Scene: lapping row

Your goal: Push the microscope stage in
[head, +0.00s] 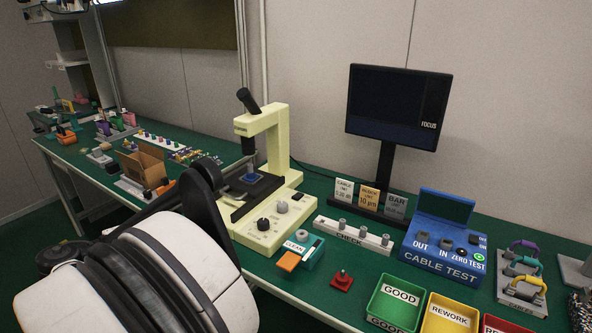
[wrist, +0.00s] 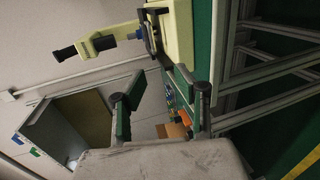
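The pale yellow microscope (head: 275,150) stands on the green bench in the head view, with a black eyepiece tube at its top. Its dark stage (head: 264,189) lies under the head and carries a small blue piece (head: 251,178). The stage's left part is close to my arm, so how far out it sits is hard to tell. In the wrist view the microscope (wrist: 181,35) shows sideways at the top, with the dark stage (wrist: 149,32) beyond my fingers. My gripper (wrist: 162,96) is open and empty, apart from the microscope.
Right of the microscope are a teal CLEAN box (head: 312,252), a white CHECK strip (head: 353,235), a monitor (head: 395,105) and a blue CABLE TEST box (head: 443,245). A cardboard box (head: 143,165) stands on the left bench. My arm fills the lower left.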

